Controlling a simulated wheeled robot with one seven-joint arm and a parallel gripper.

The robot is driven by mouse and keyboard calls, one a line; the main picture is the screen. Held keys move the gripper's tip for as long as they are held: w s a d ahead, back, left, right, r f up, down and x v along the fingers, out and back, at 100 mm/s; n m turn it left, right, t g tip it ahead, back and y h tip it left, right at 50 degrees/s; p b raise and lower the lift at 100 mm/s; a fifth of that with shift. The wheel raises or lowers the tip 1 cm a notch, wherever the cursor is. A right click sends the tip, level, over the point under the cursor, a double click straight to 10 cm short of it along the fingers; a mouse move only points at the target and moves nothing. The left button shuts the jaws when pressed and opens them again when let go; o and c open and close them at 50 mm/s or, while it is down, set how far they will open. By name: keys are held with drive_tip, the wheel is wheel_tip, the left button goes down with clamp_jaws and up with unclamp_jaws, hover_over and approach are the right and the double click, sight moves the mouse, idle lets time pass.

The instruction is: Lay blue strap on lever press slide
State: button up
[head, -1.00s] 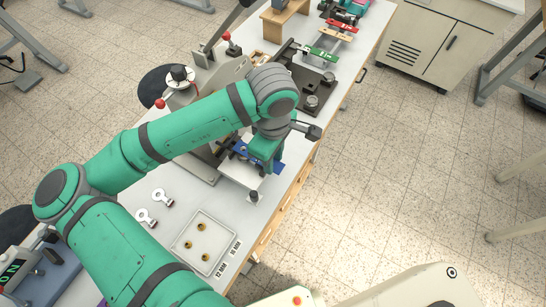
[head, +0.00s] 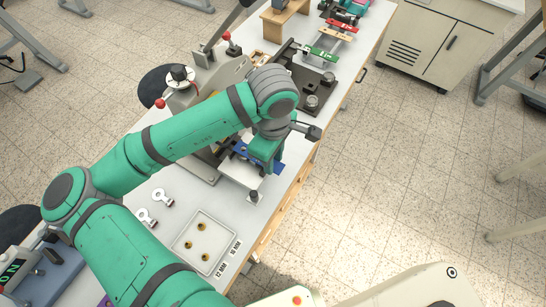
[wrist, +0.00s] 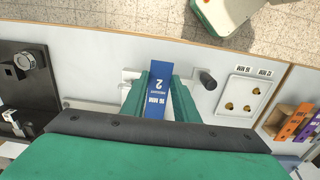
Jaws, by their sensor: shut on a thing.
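The blue strap (wrist: 158,92), printed with white text and a "2", lies between the fingers of my gripper (wrist: 160,105) in the wrist view. In the head view my gripper (head: 262,160) is partly hidden by the arm, and the blue strap (head: 279,168) shows on both sides of it. The strap is over the pale slide plate (head: 240,177) of the lever press (head: 206,165). The slide plate also shows beside the fingers in the wrist view (wrist: 130,74). I cannot tell whether the strap touches the plate.
A white tray (head: 180,243) with brass pieces sits nearer on the bench, beside two small white ring-ended parts (head: 162,197). A dark fixture (head: 322,78) and a rack with green and red straps (head: 322,54) stand farther along. A black knob (head: 254,197) is near the bench edge.

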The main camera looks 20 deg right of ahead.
drive_tip(key=shift+f, duration=1.1)
drive_tip(key=o, duration=1.1)
wheel_tip(320, 180, up, 11)
drive_tip(key=shift+f, duration=0.15)
